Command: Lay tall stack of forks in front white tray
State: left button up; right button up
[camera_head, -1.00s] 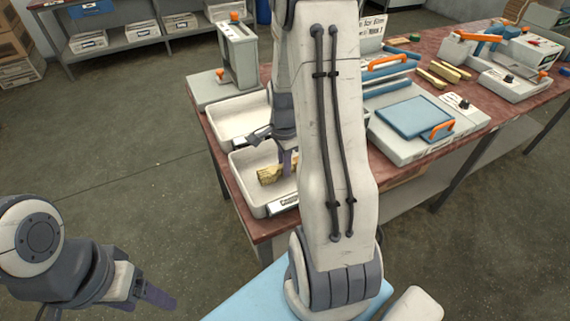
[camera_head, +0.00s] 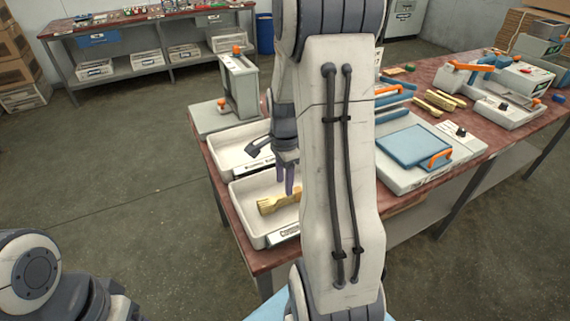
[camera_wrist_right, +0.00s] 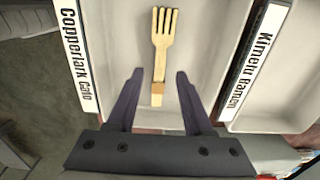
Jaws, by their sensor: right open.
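The stack of forks (camera_head: 279,203) lies in the front white tray (camera_head: 244,217), pale wood with a darker band around the handle. In the right wrist view the stack (camera_wrist_right: 164,35) lies lengthwise in the tray (camera_wrist_right: 114,38), tines away from me. My right gripper (camera_head: 286,180) is open above the tray. In the right wrist view its fingers (camera_wrist_right: 159,73) are spread on both sides of the handle, with gaps between them and it. Part of my left arm shows at the bottom left of the head view; its gripper fingers are out of frame.
A second white tray (camera_head: 228,153) stands directly behind the front one. A press with a blue plate (camera_head: 414,146) stands to the right on the table. More wooden cutlery (camera_head: 437,102) lies behind it. My right arm hides the table's middle.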

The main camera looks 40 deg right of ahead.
notch_tip(320, 180, up, 6)
jog(key=s+a+r+n, duration=0.1)
jog(key=s+a+n, duration=0.1)
jog(key=a+n, duration=0.65)
jog(key=s+a+r+n, duration=0.15)
jog(key=a+n, duration=0.35)
jog(key=a, duration=0.7)
jog(key=s+a+n+y, duration=0.1)
jog(key=s+a+n, duration=0.9)
jog(key=s+n, duration=0.3)
jog(key=shift+n, duration=0.85)
jog(key=shift+a+r, duration=0.1)
notch_tip(320, 180, up, 4)
jog(key=p, duration=0.4)
jog(key=shift+w+f, duration=0.1)
jog(key=shift+f, duration=0.1)
